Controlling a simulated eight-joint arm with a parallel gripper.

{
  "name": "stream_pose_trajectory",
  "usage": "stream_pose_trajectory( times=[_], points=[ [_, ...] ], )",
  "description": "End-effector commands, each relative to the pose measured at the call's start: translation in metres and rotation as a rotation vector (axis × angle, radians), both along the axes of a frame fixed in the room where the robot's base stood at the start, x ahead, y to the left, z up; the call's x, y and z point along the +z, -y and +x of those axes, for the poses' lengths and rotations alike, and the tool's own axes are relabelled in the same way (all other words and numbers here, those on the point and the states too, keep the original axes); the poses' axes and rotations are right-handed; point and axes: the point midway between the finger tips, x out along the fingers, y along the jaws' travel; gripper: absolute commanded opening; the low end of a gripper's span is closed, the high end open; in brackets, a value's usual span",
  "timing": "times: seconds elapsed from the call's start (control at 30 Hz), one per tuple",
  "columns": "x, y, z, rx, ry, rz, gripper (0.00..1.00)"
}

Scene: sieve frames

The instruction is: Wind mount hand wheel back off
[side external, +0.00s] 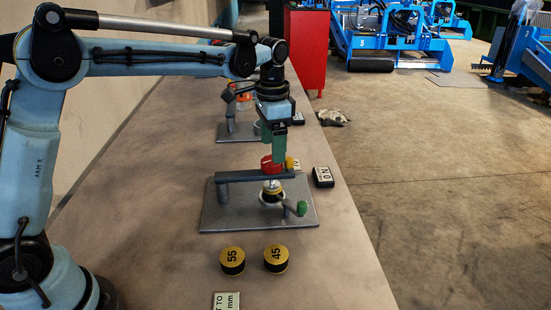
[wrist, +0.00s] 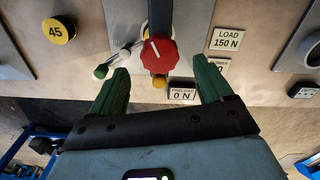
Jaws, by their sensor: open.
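The red hand wheel (wrist: 160,55) has a white line on its face and sits on the grey bar (wrist: 160,12) of the mount. In the side view the wheel (side external: 267,164) is partly hidden behind my gripper. My gripper (wrist: 159,67) is open, its green fingers apart on either side of the wheel's near edge, holding nothing. In the side view my gripper (side external: 277,158) points down over the bar at the wheel. I cannot tell whether a finger touches it. The mount's grey base plate (side external: 220,215) carries a crank with a green knob (side external: 302,208) and a small yellow knob (side external: 290,162).
Two yellow-topped discs marked 55 (side external: 232,260) and 45 (side external: 276,257) stand in front of the plate. Tiles read LOAD 150 N (wrist: 226,39) and PRELOAD 0 N (wrist: 181,95). Another fixture (side external: 222,133) stands behind. The bench's right edge is close to the mount.

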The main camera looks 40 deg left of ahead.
Motion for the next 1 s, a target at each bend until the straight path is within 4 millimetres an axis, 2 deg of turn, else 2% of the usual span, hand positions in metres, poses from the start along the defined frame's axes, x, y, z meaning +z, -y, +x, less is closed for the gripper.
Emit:
stream_pose_trajectory(
  times=[0.1, 0.3, 0.67, 0.77, 1.0],
  points=[
    [-0.019, 0.0, 0.0, 0.001, 0.0, 0.0, 0.8],
    [-0.037, 0.0, 0.0, 0.001, 0.0, 0.0, 0.8],
    [-0.042, 0.0, 0.0, 0.001, 0.0, 0.0, 0.8],
    [-0.042, 0.0, 0.0, 0.001, 0.0, 0.0, 0.67],
    [-0.042, 0.0, 0.0, 0.001, 0.0, 0.0, 0.31]
  ],
)
